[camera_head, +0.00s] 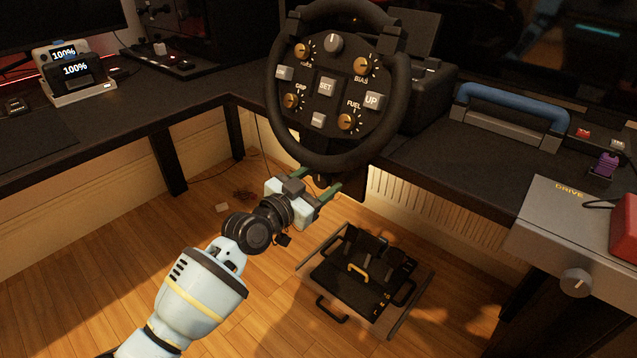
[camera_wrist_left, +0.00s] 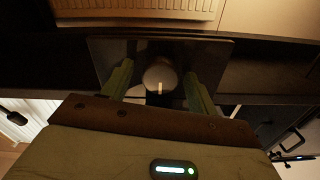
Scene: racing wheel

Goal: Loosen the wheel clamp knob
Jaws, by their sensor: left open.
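The racing wheel (camera_head: 335,155) stands upright above the desk gap, with a dark rim and several small knobs and buttons on its face. My left gripper (camera_head: 318,181) is just below the wheel's lower rim, its two green fingers pointing up toward it. The fingers of my left gripper (camera_wrist_left: 159,84) are open, one on each side of this knob. I cannot tell whether they touch it. My right gripper is out of view.
A grey DRIVE box (camera_head: 555,230) with a silver knob is at the right. A blue-handled bar (camera_head: 515,108) lies on the right desk. A pedal plate (camera_head: 405,318) is on the floor. Two 100% displays (camera_head: 75,85) stand on the left desk. Open floor lies below my arm.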

